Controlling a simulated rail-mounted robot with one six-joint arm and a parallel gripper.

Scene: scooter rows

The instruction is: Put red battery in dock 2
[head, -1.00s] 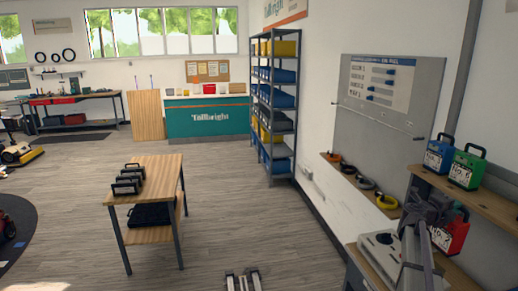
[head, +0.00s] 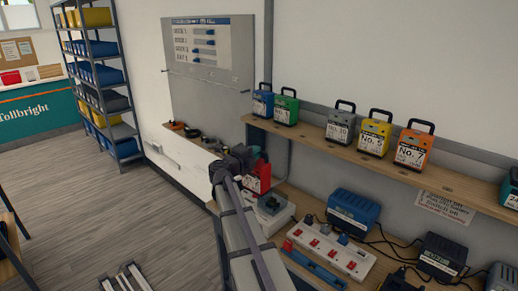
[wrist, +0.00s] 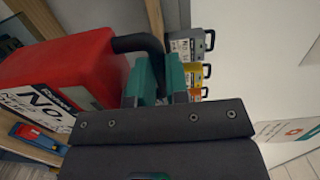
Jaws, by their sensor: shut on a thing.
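The red battery (head: 259,178) hangs from my gripper (head: 242,162) below the left end of the upper shelf, above the workbench. In the wrist view the red battery (wrist: 62,72) fills the left side, with a white "No." label partly cut off. Its black handle runs between the green fingers of my gripper (wrist: 160,80), which is shut on it. Chargers stand on the bench: a blue one (head: 353,213) and a black one (head: 440,255). I cannot read which is dock 2.
Blue, green, grey, yellow and orange batteries (head: 375,134) line the shelf (head: 340,147) above the bench. A grey-white device (head: 270,212) sits below the red battery. A white power strip (head: 330,247) and cables lie on the bench.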

